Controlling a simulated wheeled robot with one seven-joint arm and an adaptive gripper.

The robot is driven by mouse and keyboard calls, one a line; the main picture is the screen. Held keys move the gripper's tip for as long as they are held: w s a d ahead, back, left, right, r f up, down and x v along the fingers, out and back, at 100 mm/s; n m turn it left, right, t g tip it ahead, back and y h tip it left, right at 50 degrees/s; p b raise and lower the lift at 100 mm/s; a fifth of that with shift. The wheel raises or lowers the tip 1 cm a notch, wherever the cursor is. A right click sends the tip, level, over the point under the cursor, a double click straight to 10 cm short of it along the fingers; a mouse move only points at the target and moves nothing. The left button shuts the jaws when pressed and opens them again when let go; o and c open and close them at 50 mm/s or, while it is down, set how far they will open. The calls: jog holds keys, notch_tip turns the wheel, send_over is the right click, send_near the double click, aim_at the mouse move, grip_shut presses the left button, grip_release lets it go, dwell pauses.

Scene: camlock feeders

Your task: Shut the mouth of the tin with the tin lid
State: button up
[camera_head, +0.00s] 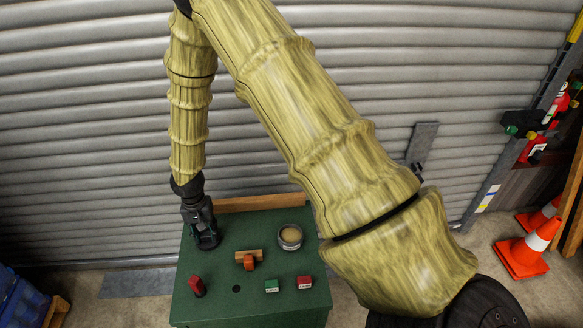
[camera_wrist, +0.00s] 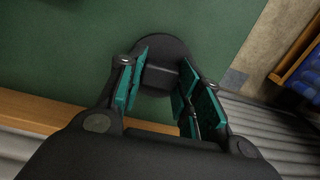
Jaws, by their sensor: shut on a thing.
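The tin (camera_head: 290,237) is a round grey container with an open top and a beige inside. It stands near the back right of the green table. The tin lid (camera_wrist: 163,50) is a dark round disc with a raised block as a handle. My gripper (camera_head: 204,236) is at the back left of the table, pointing down, to the left of the tin. In the wrist view my gripper (camera_wrist: 158,85) has its teal pads on both sides of the lid's handle, shut on it. I cannot tell whether the lid touches the table.
On the green table (camera_head: 220,311) stand a wooden block (camera_head: 240,255) with an orange piece, a red block (camera_head: 196,286), a green box (camera_head: 271,285) and a red box (camera_head: 304,282). A small dark round spot (camera_head: 236,289) lies between them. A wooden strip (camera_head: 262,202) edges the back.

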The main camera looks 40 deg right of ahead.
jog(key=shift+r+p, duration=1.35)
jog(key=shift+r, duration=0.35)
dwell(0.9)
jog(key=shift+r+p, duration=1.8)
jog(key=shift+r, duration=0.7)
